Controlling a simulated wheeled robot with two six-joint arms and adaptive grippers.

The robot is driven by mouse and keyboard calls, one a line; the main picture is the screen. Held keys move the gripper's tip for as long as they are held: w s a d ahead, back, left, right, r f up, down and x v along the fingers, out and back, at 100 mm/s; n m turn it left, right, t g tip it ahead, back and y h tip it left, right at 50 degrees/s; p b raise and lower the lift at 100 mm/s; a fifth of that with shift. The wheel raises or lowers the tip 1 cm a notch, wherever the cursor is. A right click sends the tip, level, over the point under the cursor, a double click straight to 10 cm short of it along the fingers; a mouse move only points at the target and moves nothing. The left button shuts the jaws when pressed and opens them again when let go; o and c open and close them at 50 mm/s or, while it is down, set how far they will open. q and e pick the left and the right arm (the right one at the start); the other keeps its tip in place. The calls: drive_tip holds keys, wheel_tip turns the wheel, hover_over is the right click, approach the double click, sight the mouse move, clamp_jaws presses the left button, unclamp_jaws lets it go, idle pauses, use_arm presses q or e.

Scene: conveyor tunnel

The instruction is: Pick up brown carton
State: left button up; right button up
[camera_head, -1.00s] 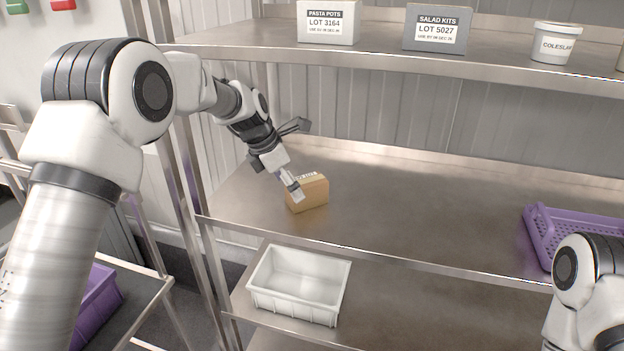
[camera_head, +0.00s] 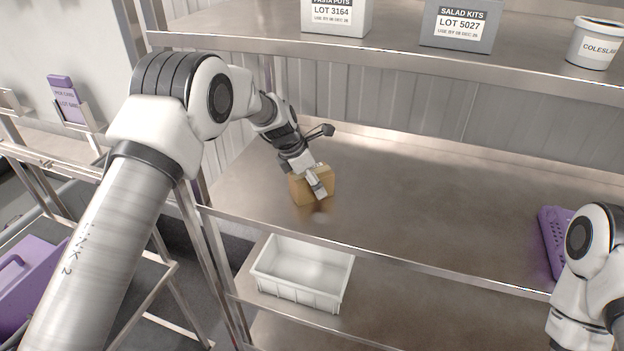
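A white bin (camera_head: 302,275) sits on the lower shelf. A purple basket (camera_head: 553,240) is at the right of the middle shelf (camera_head: 430,210), partly behind my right arm. The upper shelf (camera_head: 400,55) holds labelled boxes and a tub (camera_head: 594,44). The middle shelf's centre is clear.

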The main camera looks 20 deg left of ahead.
use_arm(q)
drive_tip(key=shift+s+r, duration=0.25)
drive_tip(key=shift+s, duration=0.1)
drive_tip(key=c, duration=0.7)
drive_tip(key=shift+s, duration=0.1)
drive_tip(key=c, duration=0.7)
drive_tip(key=shift+c, duration=0.7)
drive_tip(key=shift+w+r+b, duration=0.3)
drive_tip(key=shift+r+b, duration=0.3)
drive_tip(key=shift+b, duration=0.2)
drive_tip(key=shift+s+r+b, duration=0.55)
drive_tip(key=shift+r+b, duration=0.3)
drive_tip(key=shift+r, duration=0.05)
drive_tip(key=s+a+r+b, duration=0.1)
drive_tip(key=s+b, duration=0.4)
drive_tip(key=s, duration=1)
drive_tip(key=shift+a+r+b, duration=0.3)
drive_tip(key=shift+a+r, duration=0.1)
drive_tip(key=shift+r, duration=0.05)
use_arm(e)
wheel_tip(320, 180, down, 9)
drive_tip(key=shift+s, duration=0.2)
